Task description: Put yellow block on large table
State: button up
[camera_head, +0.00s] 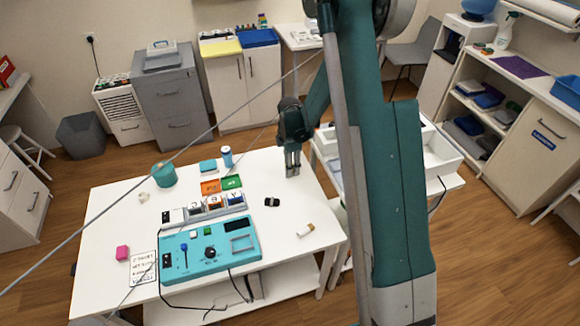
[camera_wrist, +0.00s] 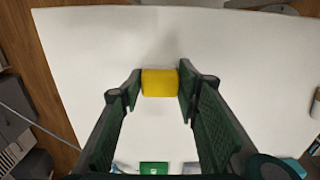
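The yellow block (camera_wrist: 160,83) sits between my two fingertips in the wrist view, with a finger against each side. My gripper (camera_head: 292,172) points down over the back right part of the large white table (camera_head: 285,235) in the head view. My gripper also shows in the wrist view (camera_wrist: 159,88), its fingers closed to the block's width. The white tabletop (camera_wrist: 90,50) lies beneath the block, with a faint shadow beside it. In the head view I cannot make out the block at the fingers. Whether it touches the tabletop I cannot tell.
On the table stand a teal control panel (camera_head: 211,250), a teal pot (camera_head: 164,174), a blue can (camera_head: 227,157), a pink block (camera_head: 122,253) and a black item (camera_head: 272,202). The right part of the tabletop is mostly clear. A white tray (camera_head: 438,152) stands right, behind my arm.

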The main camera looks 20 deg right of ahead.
jog(key=shift+o, duration=1.3)
jog(key=shift+r, duration=0.2)
notch_tip(320, 180, up, 12)
jog(key=shift+p, duration=0.45)
jog(key=shift+r, duration=0.15)
